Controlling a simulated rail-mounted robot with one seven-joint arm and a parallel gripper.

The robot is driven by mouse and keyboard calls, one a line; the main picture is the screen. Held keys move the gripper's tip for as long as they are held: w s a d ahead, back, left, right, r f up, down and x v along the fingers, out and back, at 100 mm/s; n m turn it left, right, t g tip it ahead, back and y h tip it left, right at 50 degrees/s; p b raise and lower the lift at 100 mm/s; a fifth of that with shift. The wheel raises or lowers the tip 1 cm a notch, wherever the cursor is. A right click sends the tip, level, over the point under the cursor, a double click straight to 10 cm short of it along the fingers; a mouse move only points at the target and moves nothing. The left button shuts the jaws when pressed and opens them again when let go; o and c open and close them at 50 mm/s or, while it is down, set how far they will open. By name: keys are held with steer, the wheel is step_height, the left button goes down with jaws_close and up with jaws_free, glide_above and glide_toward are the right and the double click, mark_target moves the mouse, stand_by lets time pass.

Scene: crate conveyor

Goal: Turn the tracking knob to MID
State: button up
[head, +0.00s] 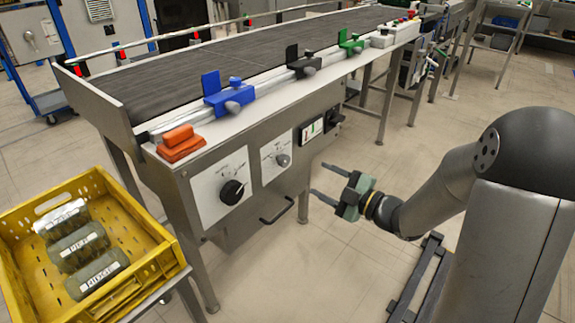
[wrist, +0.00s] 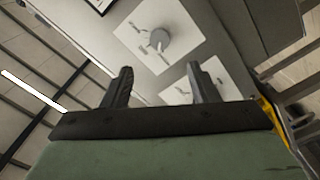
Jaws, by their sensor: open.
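Two knobs sit on white plates on the conveyor's side panel: a large black knob (head: 232,191) at left and a smaller grey knob (head: 283,160) to its right. The lettering is too small to read, so I cannot tell which is the tracking knob. The grey knob (wrist: 159,40) shows in the wrist view, beyond the fingertips; the second plate (wrist: 190,85) is partly hidden behind the right finger. My gripper (head: 317,178) is open and empty, right of the panel and apart from both knobs. Its fingers (wrist: 160,67) point toward the panel.
A bar handle (head: 277,211) sticks out below the knobs. A small display and a black switch (head: 334,121) are right of them. Orange block (head: 180,142) and coloured clamps line the rail above. A yellow crate (head: 165,262) with grey cylinders stands at left.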

mark_target(286, 162)
steer(key=b+x, duration=0.1)
steer(key=x, duration=1.1)
steer(key=shift+c, duration=0.3)
steer(key=c, duration=0.9)
